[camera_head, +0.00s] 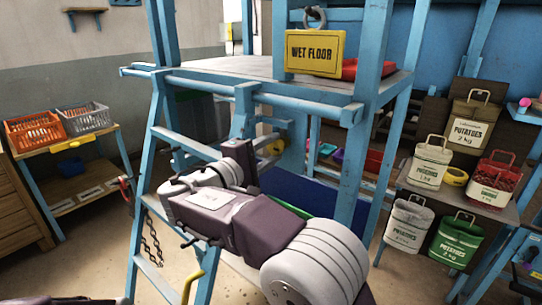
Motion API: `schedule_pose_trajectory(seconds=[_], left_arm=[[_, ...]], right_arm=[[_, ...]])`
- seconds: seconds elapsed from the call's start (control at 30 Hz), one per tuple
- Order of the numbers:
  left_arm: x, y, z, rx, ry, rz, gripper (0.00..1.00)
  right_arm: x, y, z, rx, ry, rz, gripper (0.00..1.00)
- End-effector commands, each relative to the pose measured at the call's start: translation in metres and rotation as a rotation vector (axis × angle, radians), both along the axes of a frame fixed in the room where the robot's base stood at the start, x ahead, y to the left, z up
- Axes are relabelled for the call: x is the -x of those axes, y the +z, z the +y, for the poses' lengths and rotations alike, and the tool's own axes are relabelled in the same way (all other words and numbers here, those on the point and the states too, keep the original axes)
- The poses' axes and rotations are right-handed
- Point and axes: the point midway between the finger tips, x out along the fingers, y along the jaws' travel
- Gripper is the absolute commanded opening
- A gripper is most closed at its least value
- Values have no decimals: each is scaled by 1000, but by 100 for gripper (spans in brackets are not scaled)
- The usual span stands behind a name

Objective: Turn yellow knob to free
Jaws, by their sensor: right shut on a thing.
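My right arm comes in from the lower right and bends back at the wrist, so the gripper's dark jaws face right, toward the knob.
A blue ladder (146,190) and platform frame (345,180) stand close around my right arm. A yellow wet floor sign (315,53) sits on the platform. Potato sacks (431,163) stand on a shelf at right. Orange (35,131) and grey baskets stand on a left table.

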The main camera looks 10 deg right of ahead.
Motion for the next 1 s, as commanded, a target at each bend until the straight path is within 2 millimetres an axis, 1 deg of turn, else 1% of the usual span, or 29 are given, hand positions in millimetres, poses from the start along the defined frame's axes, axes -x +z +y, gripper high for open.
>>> schedule_pose_trajectory(seconds=[0.13, 0.53, 0.57, 0.6, 0.63, 0.9, 1.0], left_arm=[[0, -3, 0, 0, 0, 0, 36], [0, -3, 0, 0, 0, 0, 36], [0, -3, 0, 0, 0, 0, 36], [0, -3, 0, 0, 0, 0, 36], [0, -3, 0, 0, 0, 0, 36], [0, -3, 0, 0, 0, 0, 36], [0, -3, 0, 0, 0, 0, 36]], right_arm=[[0, -1, 0, -11, 0, -13, 0], [0, 0, 0, -14, 0, -17, 0], [0, 0, 0, -14, 0, -17, 43], [0, 0, 0, -14, 0, -17, 54], [0, 0, 0, -14, 0, -16, 59], [0, 0, 0, -13, 0, -15, 59], [4, 0, 7, -13, 3, -15, 59]])
